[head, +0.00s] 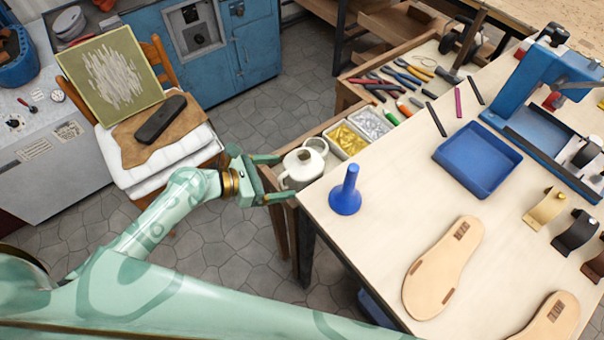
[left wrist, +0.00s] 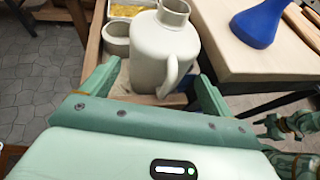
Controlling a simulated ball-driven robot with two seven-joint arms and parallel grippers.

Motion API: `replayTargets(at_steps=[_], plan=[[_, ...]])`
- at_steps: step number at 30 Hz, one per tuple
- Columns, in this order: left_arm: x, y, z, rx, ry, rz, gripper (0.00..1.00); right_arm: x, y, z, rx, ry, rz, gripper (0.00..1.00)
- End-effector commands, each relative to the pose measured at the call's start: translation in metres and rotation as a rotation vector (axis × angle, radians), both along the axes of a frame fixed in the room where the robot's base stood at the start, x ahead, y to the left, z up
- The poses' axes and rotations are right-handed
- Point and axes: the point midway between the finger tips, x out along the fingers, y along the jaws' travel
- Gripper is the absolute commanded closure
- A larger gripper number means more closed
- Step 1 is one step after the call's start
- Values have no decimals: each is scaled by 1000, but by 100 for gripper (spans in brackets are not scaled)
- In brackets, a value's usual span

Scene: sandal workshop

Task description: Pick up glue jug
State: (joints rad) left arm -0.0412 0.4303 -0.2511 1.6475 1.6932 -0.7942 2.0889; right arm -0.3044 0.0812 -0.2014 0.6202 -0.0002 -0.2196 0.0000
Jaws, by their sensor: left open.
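The glue jug (head: 297,171) is a pale, off-white jug with a narrow neck and a side handle. It stands upright in the open wooden drawer, at the end towards me. It also shows in the left wrist view (left wrist: 165,50), with its handle to the right. My left gripper (head: 284,177) is open and empty, its two fingers pointing at the jug. In the left wrist view the fingertips (left wrist: 156,80) lie on either side of the jug's lower body, at its near side; I cannot tell whether they touch it. Green parts at that view's right edge may be my right gripper.
A small pale cup (left wrist: 117,38) stands beside the jug. Trays of yellow (head: 346,140) and silver pieces and tools fill the drawer beyond. The table (head: 385,190) edge is close right of the jug, with a blue funnel-shaped object (head: 345,192) near its corner.

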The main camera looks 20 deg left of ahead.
Motion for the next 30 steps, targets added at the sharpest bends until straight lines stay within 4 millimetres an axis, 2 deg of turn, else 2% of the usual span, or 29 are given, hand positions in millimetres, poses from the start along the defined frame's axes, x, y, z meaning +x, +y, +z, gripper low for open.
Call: replayTargets(at_steps=[11, 19, 20, 23, 24, 30], plan=[[31, -38, -13, -1, 1, 1, 13, 0, -2, -10, -2, 3, -1, 44], [34, -41, -13, 2, 1, 0, 13, 1, -1, -10, -2, 1, -2, 44], [34, -41, -13, 1, 0, 1, 19, 1, -1, -10, -1, 1, -2, 44], [33, -41, -13, 1, 0, 1, 46, 1, 0, -10, 0, 1, -2, 44], [33, -41, -13, 1, 0, 1, 51, 1, 0, -10, 0, 1, -3, 44], [34, -41, -12, 1, -1, 1, 51, 2, 2, -10, 2, 1, -3, 44]])
